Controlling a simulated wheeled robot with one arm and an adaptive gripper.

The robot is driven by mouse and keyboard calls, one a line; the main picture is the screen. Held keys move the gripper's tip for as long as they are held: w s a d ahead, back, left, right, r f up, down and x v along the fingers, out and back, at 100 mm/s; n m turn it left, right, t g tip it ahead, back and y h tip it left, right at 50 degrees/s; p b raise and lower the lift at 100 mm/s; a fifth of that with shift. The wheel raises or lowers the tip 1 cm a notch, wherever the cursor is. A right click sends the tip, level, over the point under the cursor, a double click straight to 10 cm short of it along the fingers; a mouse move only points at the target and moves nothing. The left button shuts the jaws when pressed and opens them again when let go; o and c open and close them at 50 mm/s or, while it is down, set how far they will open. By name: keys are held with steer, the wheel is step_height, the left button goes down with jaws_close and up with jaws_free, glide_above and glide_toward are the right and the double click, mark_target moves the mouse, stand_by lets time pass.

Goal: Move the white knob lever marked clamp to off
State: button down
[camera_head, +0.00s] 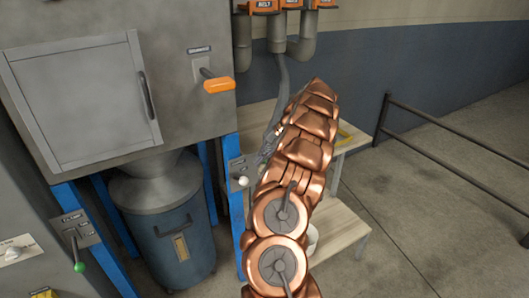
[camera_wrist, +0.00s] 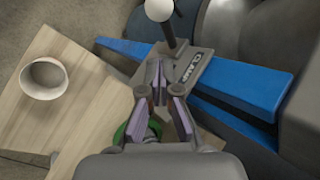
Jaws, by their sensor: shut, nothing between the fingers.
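The white knob lever (camera_wrist: 160,10) stands on a grey plate (camera_wrist: 204,72) with a dark label, fixed to a blue post. In the head view its white knob (camera_head: 243,181) shows on the post beside my copper arm. My gripper (camera_wrist: 157,72) is shut and empty, its fingertips over the plate just below the lever's shaft in the wrist view. The knob lies beyond the fingertips, and I see no grip on it. Whether the fingertips touch the shaft or plate I cannot tell.
A wooden bench (camera_wrist: 70,105) with a white cup (camera_wrist: 44,78) stands near the post. A green round thing lies partly behind my gripper. A green-knobbed lever (camera_head: 79,266), an orange-handled lever (camera_head: 218,85) and a blue bin (camera_head: 170,238) are to the left.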

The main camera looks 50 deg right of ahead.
mark_target(240, 179)
steer(key=shift+s+a+f+p, duration=0.1)
steer(key=shift+a+f+p, duration=0.1)
steer(key=shift+a+f, duration=0.35)
steer(key=shift+w+a+f+p, duration=0.1)
steer(key=shift+a+f+p, duration=0.15)
steer(key=shift+a, duration=0.55)
steer(key=shift+s+a+f+p, duration=0.15)
steer(key=shift+a+f, duration=0.25)
steer(key=shift+a, duration=0.3)
steer(key=shift+f, duration=0.1)
steer(key=shift+s+a+f+t+b, duration=0.1)
steer(key=shift+t+b, duration=0.2)
steer(key=shift+b, duration=0.45)
